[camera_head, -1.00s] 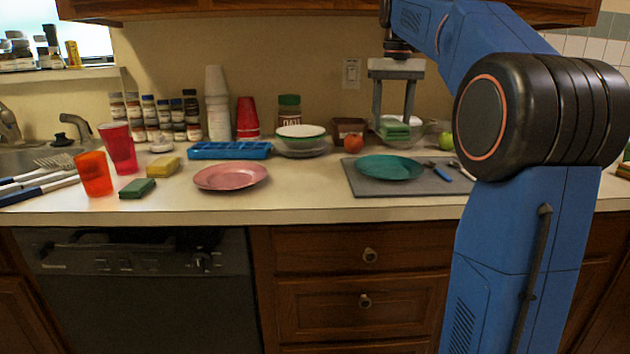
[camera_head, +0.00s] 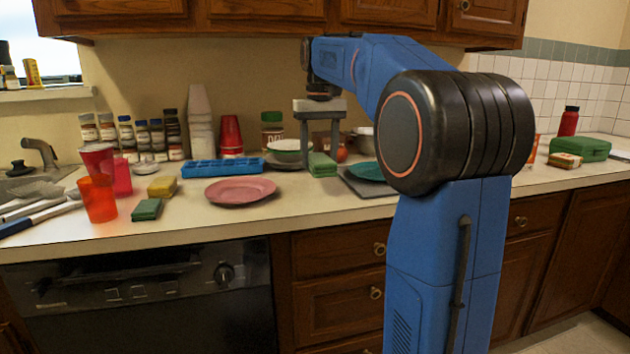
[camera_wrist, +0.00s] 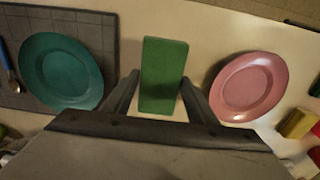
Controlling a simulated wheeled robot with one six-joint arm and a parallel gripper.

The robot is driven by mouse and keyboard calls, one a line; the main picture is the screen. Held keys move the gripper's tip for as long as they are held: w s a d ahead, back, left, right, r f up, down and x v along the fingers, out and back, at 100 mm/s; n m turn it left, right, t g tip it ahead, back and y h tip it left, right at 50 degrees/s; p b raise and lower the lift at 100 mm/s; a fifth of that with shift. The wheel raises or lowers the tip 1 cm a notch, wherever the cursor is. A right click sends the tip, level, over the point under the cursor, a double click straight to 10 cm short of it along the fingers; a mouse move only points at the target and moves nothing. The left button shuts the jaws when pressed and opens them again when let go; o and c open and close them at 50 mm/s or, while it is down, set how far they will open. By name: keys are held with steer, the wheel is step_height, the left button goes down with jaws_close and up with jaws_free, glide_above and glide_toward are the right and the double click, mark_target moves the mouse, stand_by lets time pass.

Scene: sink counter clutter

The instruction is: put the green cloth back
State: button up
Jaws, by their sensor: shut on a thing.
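The green cloth (camera_head: 322,165) is a flat, folded rectangular block. My gripper (camera_head: 320,150) is shut on it, pointing down, with a finger on each side. In the wrist view the cloth (camera_wrist: 164,70) lies between the fingers of my gripper (camera_wrist: 160,82), its long side pointing away from the wrist. It is between the pink plate (camera_wrist: 248,87) and the teal plate (camera_wrist: 61,72), over bare counter. I cannot tell whether its underside touches the counter.
The pink plate (camera_head: 240,191) is left of the cloth; the teal plate on a grey mat (camera_head: 362,185) is right, partly hidden by my arm. A stacked bowl (camera_head: 287,146) and blue tray (camera_head: 222,170) stand behind.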

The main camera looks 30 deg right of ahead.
mark_target(320, 158)
steer(key=shift+f, duration=2.9)
steer(key=shift+f, duration=0.1)
steer(key=o, duration=0.9)
step_height(320, 158, up, 12)
steer(key=shift+r, duration=0.1)
